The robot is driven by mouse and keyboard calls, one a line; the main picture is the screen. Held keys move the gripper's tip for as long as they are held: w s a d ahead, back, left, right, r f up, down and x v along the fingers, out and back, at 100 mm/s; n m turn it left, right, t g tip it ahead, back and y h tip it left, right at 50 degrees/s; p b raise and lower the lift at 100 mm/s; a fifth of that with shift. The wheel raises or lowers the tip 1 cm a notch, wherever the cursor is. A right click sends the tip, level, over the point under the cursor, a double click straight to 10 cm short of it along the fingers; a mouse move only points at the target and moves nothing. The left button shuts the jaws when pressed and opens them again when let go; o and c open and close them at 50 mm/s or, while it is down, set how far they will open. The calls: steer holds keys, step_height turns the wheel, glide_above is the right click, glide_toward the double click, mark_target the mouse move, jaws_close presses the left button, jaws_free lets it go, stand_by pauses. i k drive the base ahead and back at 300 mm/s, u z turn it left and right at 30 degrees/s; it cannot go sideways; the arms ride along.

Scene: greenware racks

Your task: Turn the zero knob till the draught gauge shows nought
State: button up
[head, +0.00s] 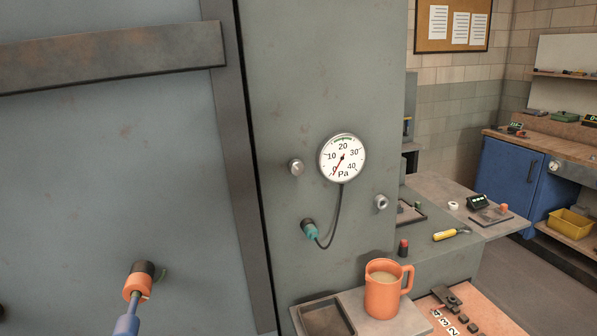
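The draught gauge (342,159) is a round white dial marked 0 to 40 Pa, with a green band near the top. It is mounted on the grey panel. Its red needle points down-left, close to the 0; I cannot tell whether it sits exactly on it. A small round metal knob (296,168) is left of the dial. Another round metal fitting (381,202) is below right, with a dark centre. No label shows which is the zero knob. A dark hose runs from the gauge down to a teal connector (309,230). My gripper is not in view.
An orange mug (383,290) of pale liquid and a dark tray (327,318) stand on a ledge below the gauge. An orange-and-black fitting (137,283) with a blue-grey rod is at lower left. A workbench (480,190) holds several small items.

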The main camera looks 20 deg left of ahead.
mark_target(296, 167)
steer(key=u, duration=0.05)
steer(key=i, duration=0.9)
steer(key=z, duration=0.05)
